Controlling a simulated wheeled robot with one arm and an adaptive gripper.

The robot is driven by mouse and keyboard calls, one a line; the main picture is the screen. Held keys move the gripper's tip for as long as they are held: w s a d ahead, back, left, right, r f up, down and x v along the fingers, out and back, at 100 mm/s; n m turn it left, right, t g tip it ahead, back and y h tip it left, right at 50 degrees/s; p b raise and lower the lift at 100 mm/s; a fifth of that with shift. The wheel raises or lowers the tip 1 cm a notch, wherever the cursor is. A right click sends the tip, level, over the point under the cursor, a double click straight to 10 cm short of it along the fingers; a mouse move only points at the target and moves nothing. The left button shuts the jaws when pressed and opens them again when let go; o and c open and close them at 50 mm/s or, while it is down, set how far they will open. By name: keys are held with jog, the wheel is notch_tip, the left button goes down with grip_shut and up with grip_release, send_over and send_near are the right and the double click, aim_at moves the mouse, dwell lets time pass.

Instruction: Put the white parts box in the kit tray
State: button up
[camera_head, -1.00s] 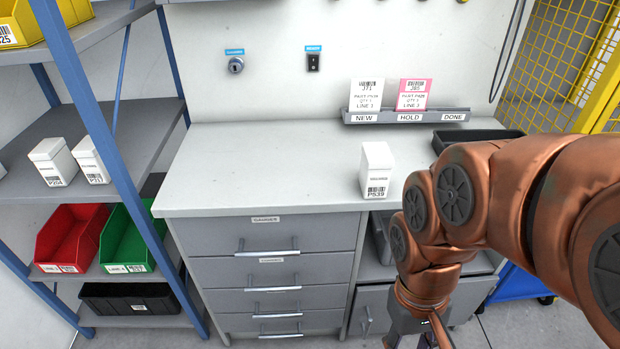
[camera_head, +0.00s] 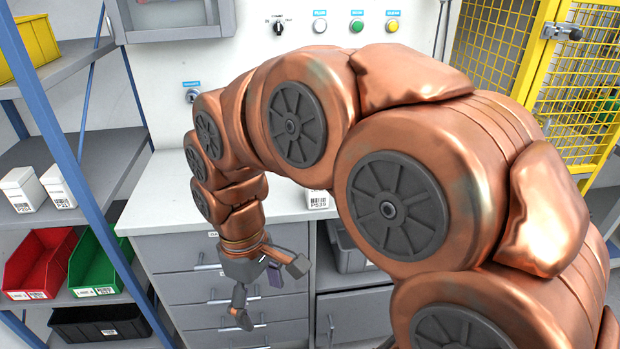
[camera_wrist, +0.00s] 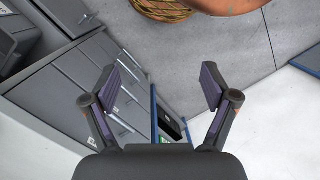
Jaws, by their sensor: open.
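A white parts box (camera_head: 318,199) with a P539 label stands on the grey bench top, mostly hidden behind my arm. Two more white boxes, P204 (camera_head: 22,190) and P317 (camera_head: 57,187), stand on the left shelf. My gripper (camera_head: 270,293) hangs in front of the bench drawers, below the bench top, open and empty. In the wrist view my gripper (camera_wrist: 158,85) has its fingers spread with nothing between them. The kit tray cannot be made out; my arm covers the right part of the bench.
A red bin (camera_head: 38,262), a green bin (camera_head: 97,262) and a black bin (camera_head: 100,324) sit on the lower left shelves, behind a blue post (camera_head: 55,130). A yellow mesh fence (camera_head: 585,95) stands at the right. The bench top (camera_head: 165,190) is clear at its left.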

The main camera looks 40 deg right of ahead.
jog(key=shift+o, duration=0.8)
jog(key=w+d+r+n+p, duration=0.2)
jog(key=w+d+r, duration=0.4)
jog(key=w, duration=0.3)
jog(key=shift+w+d+n+t+p, duration=0.15)
jog(key=shift+d+n+t+p, duration=0.2)
jog(key=shift+d+n, duration=0.2)
jog(key=n+t+p, duration=0.1)
jog(key=n+p, duration=0.3)
jog(key=p, duration=0.1)
send_near(315, 199)
jog(key=shift+m, duration=0.25)
jog(key=w+d+r, duration=0.2)
jog(key=d, duration=0.1)
jog(key=shift+w+d+r, duration=0.1)
jog(key=shift+w, duration=0.05)
jog(key=shift+d, duration=0.25)
jog(key=shift+f, duration=0.75)
jog(key=shift+a+f+p, duration=0.15)
jog(key=shift+f+p, duration=0.05)
jog(key=shift+f, duration=0.55)
jog(key=shift+a+f+p, duration=0.15)
jog(key=shift+f+p, duration=0.05)
jog(key=shift+f, duration=0.55)
jog(key=shift+a+f+p, duration=0.1)
jog(key=shift+f+p, duration=0.25)
jog(key=shift+f, duration=1.3)
jog(key=c, duration=1.4)
